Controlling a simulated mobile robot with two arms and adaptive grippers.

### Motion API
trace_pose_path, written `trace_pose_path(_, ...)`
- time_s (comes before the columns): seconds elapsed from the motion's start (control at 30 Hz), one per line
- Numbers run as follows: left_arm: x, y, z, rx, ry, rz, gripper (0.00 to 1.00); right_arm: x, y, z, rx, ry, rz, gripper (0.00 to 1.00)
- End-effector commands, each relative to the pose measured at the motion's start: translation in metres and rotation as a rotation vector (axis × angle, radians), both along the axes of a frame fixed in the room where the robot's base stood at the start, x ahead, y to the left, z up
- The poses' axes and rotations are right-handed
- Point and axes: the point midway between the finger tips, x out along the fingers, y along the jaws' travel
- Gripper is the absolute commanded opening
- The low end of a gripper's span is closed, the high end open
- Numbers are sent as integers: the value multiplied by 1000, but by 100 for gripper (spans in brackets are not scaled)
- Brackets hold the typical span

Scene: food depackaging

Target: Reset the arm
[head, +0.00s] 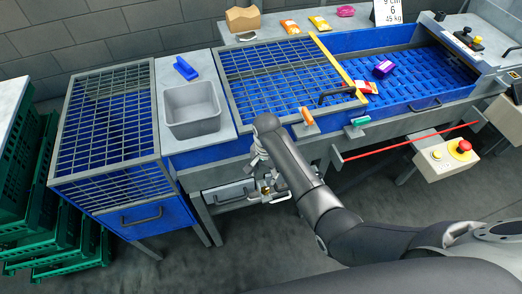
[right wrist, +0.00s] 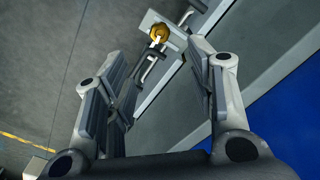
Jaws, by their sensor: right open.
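My right arm reaches in from the lower right of the head view. Its gripper (head: 262,172) hangs in front of the machine's front edge, near a small drawer (head: 229,193) with a brass-coloured lock. In the right wrist view my right gripper (right wrist: 163,95) has its two fingers spread apart with nothing between them. Beyond the fingertips a round brass-coloured part (right wrist: 159,32) and a metal handle (right wrist: 151,66) show. I cannot tell whether a fingertip touches anything. My left gripper is not in view.
A grey bin (head: 192,109) and a blue block (head: 185,68) sit on the counter. Colourful packets, including a purple one (head: 383,68), lie around the blue grated bed. Green crates (head: 62,245) stand left.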

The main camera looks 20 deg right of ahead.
Motion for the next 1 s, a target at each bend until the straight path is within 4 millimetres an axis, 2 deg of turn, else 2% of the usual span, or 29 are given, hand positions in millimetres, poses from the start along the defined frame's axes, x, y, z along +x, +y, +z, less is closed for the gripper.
trace_pose_path(0.23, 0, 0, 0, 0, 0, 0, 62, -1, 0, -1, 1, -1, 4, 50)
trace_pose_path(0.37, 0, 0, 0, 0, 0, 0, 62, -13, -4, -5, 4, -13, 41, 50)
trace_pose_path(0.53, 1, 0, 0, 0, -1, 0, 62, -52, -14, -9, 10, -59, 172, 50)
trace_pose_path(0.67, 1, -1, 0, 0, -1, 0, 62, -87, -23, -5, 5, -103, 295, 50)
trace_pose_path(0.87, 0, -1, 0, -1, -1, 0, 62, -143, -38, 13, -19, -168, 484, 50)
trace_pose_path(1.0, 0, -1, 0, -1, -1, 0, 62, -181, -47, 35, -46, -209, 617, 50)
